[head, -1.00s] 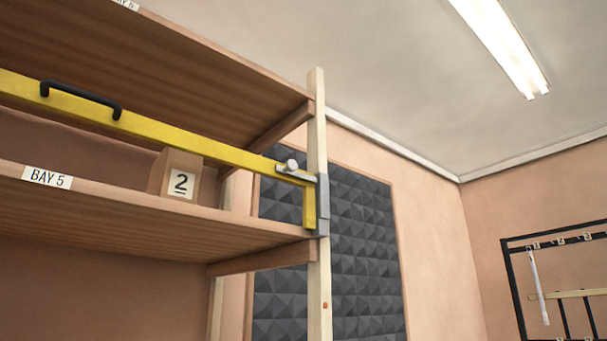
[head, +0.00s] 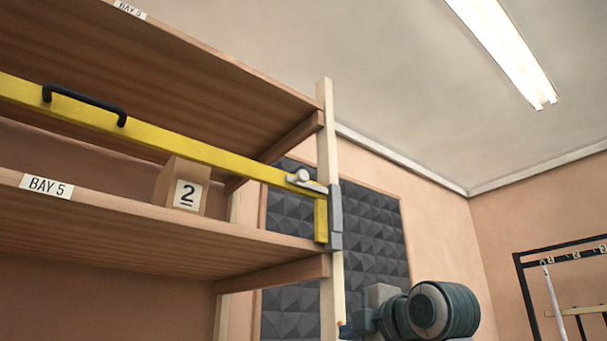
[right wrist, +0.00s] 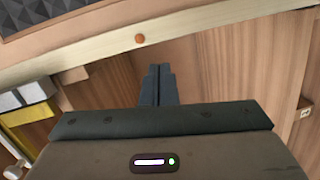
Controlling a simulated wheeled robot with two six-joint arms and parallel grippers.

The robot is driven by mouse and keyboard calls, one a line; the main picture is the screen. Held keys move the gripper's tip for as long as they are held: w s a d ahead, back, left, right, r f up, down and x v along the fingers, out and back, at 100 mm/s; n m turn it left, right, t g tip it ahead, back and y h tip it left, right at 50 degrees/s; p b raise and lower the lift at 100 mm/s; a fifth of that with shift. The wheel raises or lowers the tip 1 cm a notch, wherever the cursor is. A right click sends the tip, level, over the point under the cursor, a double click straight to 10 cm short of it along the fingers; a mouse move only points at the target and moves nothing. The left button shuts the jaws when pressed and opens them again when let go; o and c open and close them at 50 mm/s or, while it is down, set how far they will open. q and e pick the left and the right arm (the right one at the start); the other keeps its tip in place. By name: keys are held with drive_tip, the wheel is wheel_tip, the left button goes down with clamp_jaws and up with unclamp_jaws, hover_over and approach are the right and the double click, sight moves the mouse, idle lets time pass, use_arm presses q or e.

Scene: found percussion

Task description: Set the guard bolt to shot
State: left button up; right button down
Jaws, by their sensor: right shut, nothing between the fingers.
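The guard is a yellow bar (head: 210,150) with a black handle (head: 84,104), lying across the shelf front. The guard bolt (head: 302,178) is grey with a round knob, at the bar's right end. It reaches toward a grey bracket (head: 335,217) on the pale post; I cannot tell how far it enters. In the right wrist view the bolt's knob (right wrist: 13,172) shows at the lower left edge. My right gripper (right wrist: 157,70) is shut and empty, in front of the shelving and apart from the bolt. My left gripper is out of view.
The wooden shelf bears a BAY 5 label (head: 47,185) and a block marked 2 (head: 187,194). The pale upright post (head: 328,135) has a small orange spot, also seen in the right wrist view. Dark foam panels (head: 375,235) and a black rack (head: 527,290) stand behind.

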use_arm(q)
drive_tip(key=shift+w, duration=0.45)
use_arm(e)
drive_tip(key=s+a+r+n+y, duration=0.1)
drive_tip(key=s+r+n, duration=0.3)
drive_tip(key=s+r, duration=0.5)
drive_tip(key=s+a+r+n+t+y, duration=0.1)
drive_tip(key=s+a+r+n, duration=0.3)
drive_tip(key=s+r, duration=0.6)
wheel_tip(320, 180, up, 4)
drive_tip(key=shift+a+r+y, duration=0.1)
drive_tip(key=shift+a+y, duration=0.2)
drive_tip(key=shift+y, duration=0.3)
drive_tip(key=shift+w, duration=0.15)
